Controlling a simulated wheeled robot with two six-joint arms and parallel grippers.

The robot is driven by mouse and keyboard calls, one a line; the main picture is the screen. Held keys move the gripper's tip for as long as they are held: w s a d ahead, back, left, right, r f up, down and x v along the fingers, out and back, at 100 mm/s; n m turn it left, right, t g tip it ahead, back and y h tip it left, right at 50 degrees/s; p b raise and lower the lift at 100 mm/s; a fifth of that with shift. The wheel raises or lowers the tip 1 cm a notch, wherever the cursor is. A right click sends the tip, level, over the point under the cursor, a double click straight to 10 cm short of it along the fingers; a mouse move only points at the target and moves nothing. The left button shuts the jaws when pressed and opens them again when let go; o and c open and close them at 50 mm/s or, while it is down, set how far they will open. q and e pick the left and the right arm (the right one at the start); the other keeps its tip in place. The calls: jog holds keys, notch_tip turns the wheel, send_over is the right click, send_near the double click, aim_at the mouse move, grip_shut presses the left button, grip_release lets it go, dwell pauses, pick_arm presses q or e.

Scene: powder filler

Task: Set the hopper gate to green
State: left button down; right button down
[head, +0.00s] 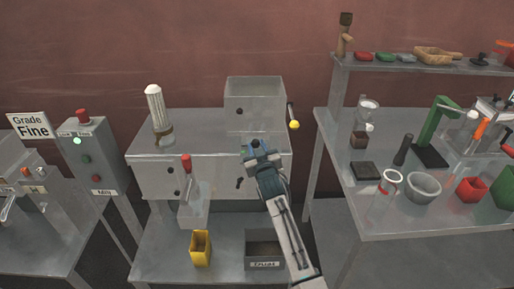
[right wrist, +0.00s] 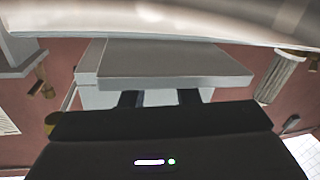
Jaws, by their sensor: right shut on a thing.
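The hopper (head: 255,97) is a grey open-topped box on the filler cabinet (head: 150,170). A lever with a yellow knob (head: 294,125) stands at its right side. My right gripper (head: 250,148) is at the front, just below the hopper, shut on a part that its own body hides. In the right wrist view the two dark fingertips (right wrist: 159,98) meet the underside of a pale grey slab (right wrist: 170,60). I cannot tell which part of the hopper gate this is. No green gate mark shows. My left gripper is not in view.
A white cylinder (head: 157,108) stands on top. The mill box (head: 88,150) is left; a cluttered bench (head: 380,222) is right.

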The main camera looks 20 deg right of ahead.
aim_at(255, 146)
jog(key=shift+s+a+p, duration=0.15)
jog(key=shift+s+p, duration=0.05)
jog(key=shift+s, duration=0.35)
jog(key=shift+s+a+p, duration=0.15)
jog(key=shift+s, duration=0.35)
jog(key=shift+s+a, duration=0.1)
jog(key=shift+s, duration=0.3)
jog(key=c, duration=1.1)
grip_release()
jog(key=shift+w, duration=0.1)
jog(key=s+b, duration=0.2)
jog(key=s, duration=0.9)
jog(key=shift+a, duration=0.45)
jog(key=shift+f, duration=0.1)
